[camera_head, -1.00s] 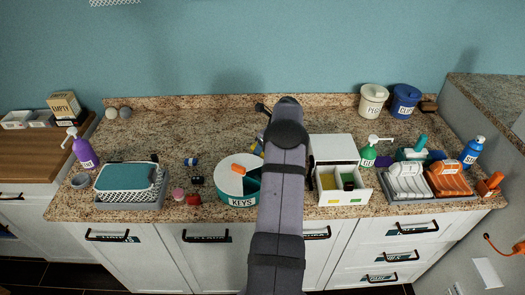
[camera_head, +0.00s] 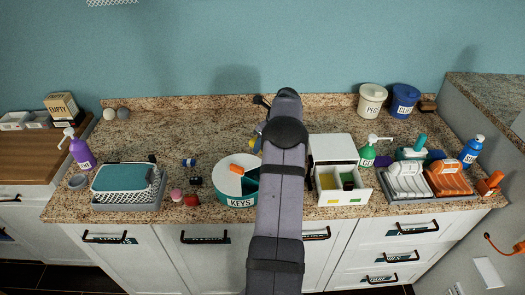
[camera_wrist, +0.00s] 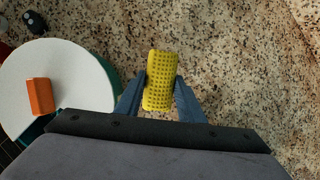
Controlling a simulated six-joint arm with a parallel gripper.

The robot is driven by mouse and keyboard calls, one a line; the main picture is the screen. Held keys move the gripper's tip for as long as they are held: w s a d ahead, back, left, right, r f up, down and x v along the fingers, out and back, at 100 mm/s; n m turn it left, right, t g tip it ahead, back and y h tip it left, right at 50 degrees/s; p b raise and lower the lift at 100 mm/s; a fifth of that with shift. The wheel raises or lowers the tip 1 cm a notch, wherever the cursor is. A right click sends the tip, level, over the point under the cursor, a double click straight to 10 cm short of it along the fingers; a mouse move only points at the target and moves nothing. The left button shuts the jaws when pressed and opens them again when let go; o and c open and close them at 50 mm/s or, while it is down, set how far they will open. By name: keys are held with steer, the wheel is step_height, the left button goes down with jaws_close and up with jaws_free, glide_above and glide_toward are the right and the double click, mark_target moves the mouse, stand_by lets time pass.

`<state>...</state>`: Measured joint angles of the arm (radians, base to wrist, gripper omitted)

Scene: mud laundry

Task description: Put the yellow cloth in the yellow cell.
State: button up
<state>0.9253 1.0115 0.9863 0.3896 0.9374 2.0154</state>
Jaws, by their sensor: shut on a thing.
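The yellow cloth (camera_wrist: 160,80) is a small, dotted yellow block in the wrist view. My gripper (camera_wrist: 160,88) is shut on it, with a blue-grey finger on each side, above the speckled counter. In the head view my arm hides most of the gripper and cloth.
A round KEYS container (camera_head: 237,186) with an orange block (camera_head: 242,171) on its lid stands left of my arm. A green pump bottle (camera_head: 367,155) stands right of the white box (camera_head: 331,148). The counter behind the KEYS container is mostly clear.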

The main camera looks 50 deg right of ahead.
step_height(320, 180, up, 7)
steer(key=shift+r+b, duration=0.15)
steer(key=shift+b, duration=0.65)
steer(key=shift+s+d, duration=0.2)
steer(key=s+d+r+m+h, duration=0.1)
steer(key=s+d+r+m, duration=0.2)
steer(key=s+d+r, duration=0.7)
steer(key=s+a+r+m+h, duration=0.1)
steer(key=s+a+r+m, duration=0.2)
steer(key=s, duration=1)
steer(key=s+a+f+m+g+h, duration=0.1)
steer(key=s+a+f+m, duration=0.2)
steer(key=f, duration=0.4)
steer(key=shift+s+a+f, duration=0.3)
steer(key=shift+a+f, duration=0.1)
steer(key=shift+a, duration=0.1)
